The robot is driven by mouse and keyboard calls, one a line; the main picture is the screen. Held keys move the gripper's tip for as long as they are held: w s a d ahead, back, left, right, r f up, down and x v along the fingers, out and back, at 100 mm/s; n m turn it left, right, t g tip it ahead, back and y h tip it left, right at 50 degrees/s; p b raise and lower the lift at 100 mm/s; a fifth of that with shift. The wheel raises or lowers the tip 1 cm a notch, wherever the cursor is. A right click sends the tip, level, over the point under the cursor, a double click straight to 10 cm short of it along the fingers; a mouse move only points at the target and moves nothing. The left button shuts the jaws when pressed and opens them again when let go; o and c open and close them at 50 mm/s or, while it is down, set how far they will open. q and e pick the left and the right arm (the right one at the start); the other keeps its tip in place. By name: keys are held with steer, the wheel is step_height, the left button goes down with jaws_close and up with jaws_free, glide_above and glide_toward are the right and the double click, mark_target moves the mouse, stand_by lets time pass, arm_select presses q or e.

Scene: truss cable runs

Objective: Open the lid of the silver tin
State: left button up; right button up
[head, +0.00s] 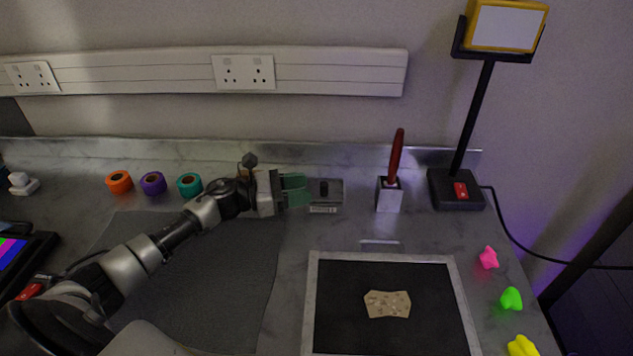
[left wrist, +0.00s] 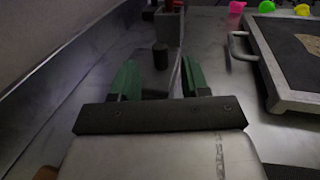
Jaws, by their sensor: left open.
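The silver tin (head: 335,198) is a small grey box near the back of the bench, with a black knob (head: 324,188) on top and a pale label on its front. My left gripper (head: 303,190) has green fingers, is open, and reaches the tin's left end from the left. In the left wrist view the tin's grey top (left wrist: 150,84) lies between and beyond the green fingers (left wrist: 158,72), with the knob (left wrist: 160,56) standing ahead of them. The fingers hide the tin's left end. The lid looks down, though its seam is too small to make out. My right gripper is out of view.
A holder (head: 389,196) with a red-handled tool stands right of the tin. A framed black tray (head: 312,300) with a handle lies in front. Tape rolls (head: 153,183) stand left, a lamp base (head: 456,190) right. The wall is close behind. A dark mat (head: 215,290) lies under my arm.

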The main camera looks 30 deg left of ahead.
mark_target(316, 195)
arm_select(q)
steer(key=shift+p+x, duration=0.35)
steer(key=shift+x, duration=1.6)
jaws_close()
